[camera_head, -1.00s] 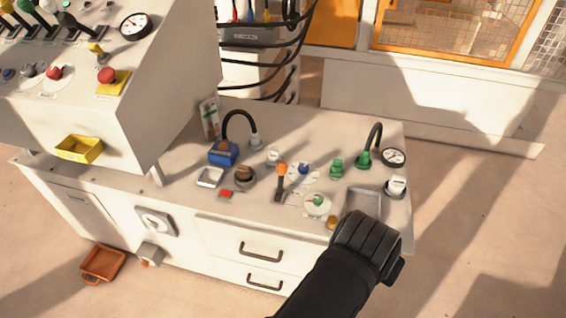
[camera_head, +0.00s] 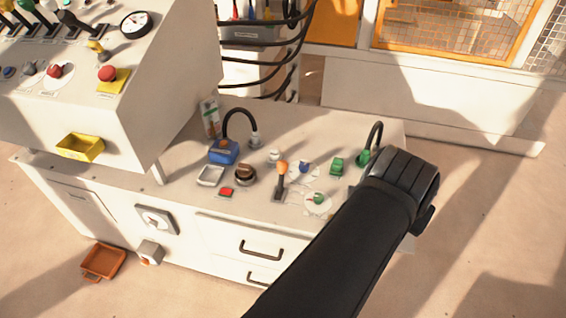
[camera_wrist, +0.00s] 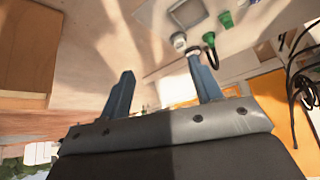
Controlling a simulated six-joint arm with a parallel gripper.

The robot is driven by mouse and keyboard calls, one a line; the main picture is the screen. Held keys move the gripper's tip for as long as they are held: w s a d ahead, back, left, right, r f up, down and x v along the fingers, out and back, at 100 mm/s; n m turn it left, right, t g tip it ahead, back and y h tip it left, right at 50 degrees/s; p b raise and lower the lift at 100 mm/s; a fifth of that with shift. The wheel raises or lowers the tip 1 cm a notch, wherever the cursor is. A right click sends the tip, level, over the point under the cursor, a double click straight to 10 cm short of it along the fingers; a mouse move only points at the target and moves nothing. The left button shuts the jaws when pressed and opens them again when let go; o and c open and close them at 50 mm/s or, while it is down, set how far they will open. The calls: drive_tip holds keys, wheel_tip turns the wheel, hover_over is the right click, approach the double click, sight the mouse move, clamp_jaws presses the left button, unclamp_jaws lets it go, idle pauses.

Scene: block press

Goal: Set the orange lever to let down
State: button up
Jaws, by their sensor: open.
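The orange lever (camera_head: 281,168) stands on the bench top, with an orange knob on a dark stem and base, between a brown-topped knob and a blue knob on a white dial. In the wrist view I cannot make the lever out. My arm reaches in from the bottom of the head view and its dark wrist covers the bench's right end. The fingertips are hidden there. In the wrist view my gripper (camera_wrist: 165,85) shows two grey-blue fingers set wide apart, open with nothing between them. My wrist is to the right of the lever, apart from it.
Green knobs (camera_head: 338,165), a green dial knob (camera_head: 319,200), a red button (camera_head: 227,192) and a blue box (camera_head: 223,152) crowd the bench around the lever. A black hose (camera_head: 238,113) arches behind. The tall white console (camera_head: 170,80) stands at left.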

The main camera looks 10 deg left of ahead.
drive_tip(key=w+d+r+m+t, duration=0.1)
drive_tip(key=w+d+r, duration=0.3)
drive_tip(key=w+r, duration=0.45)
drive_tip(key=w+d+r+t, duration=0.1)
drive_tip(key=w+d+r, duration=0.2)
drive_tip(key=w+r, duration=0.5)
drive_tip(key=w+a+f+n+g+y, duration=0.1)
drive_tip(key=w+a+f+g+y, duration=0.1)
drive_tip(key=w+a+f, duration=0.6)
drive_tip(key=n+g+y, duration=0.2)
drive_tip(key=g, duration=0.4)
hover_over(283, 162)
drive_tip(key=d, duration=0.2)
wheel_tip(283, 162, down, 20)
drive_tip(key=f, duration=0.5)
drive_tip(key=a+f, duration=0.1)
drive_tip(key=f, duration=0.4)
drive_tip(key=a+f, duration=0.1)
drive_tip(key=f, duration=0.5)
drive_tip(key=shift+f, duration=0.1)
drive_tip(key=shift+s+t, duration=0.1)
drive_tip(key=shift+t, duration=0.2)
clamp_jaws()
